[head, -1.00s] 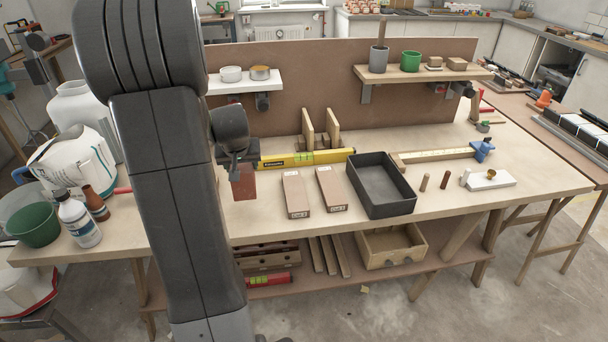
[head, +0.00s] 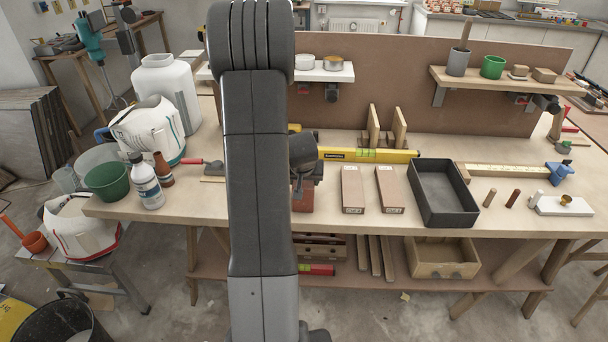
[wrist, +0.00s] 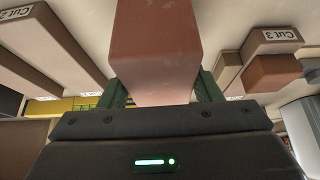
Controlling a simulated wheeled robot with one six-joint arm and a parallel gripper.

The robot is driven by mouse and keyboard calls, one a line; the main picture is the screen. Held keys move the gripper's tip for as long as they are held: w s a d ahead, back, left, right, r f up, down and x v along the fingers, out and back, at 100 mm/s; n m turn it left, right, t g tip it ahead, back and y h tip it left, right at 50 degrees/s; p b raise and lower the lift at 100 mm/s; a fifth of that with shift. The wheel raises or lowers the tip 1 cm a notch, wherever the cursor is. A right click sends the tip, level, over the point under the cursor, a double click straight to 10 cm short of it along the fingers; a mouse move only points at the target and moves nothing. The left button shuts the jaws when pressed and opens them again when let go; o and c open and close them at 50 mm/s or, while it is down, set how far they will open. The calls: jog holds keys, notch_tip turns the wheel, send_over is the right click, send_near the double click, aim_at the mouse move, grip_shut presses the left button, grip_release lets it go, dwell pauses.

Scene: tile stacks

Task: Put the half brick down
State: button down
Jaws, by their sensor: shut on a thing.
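My gripper (wrist: 160,92) is shut on the half brick (wrist: 155,45), a reddish-brown block between the green finger pads in the wrist view. In the head view the half brick (head: 303,198) shows just right of my arm, left of two long tan blocks. My arm hides part of it and most of my gripper. I cannot tell whether its underside touches the bench (head: 330,221).
Two long tan blocks (head: 352,188) (head: 389,188) and a black tray (head: 444,192) lie to the right. A yellow level (head: 370,155) lies behind. The wrist view shows a block labelled Cut 3 (wrist: 273,42) with a reddish block (wrist: 273,73) beside it.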

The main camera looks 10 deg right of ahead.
dwell(0.3)
jog(key=shift+c, duration=2.2)
grip_release()
jog(key=shift+s+r, duration=0.15)
jog(key=shift+r, duration=0.25)
jog(key=v, duration=1.1)
jog(key=shift+s+r, duration=0.1)
jog(key=shift+r, duration=0.05)
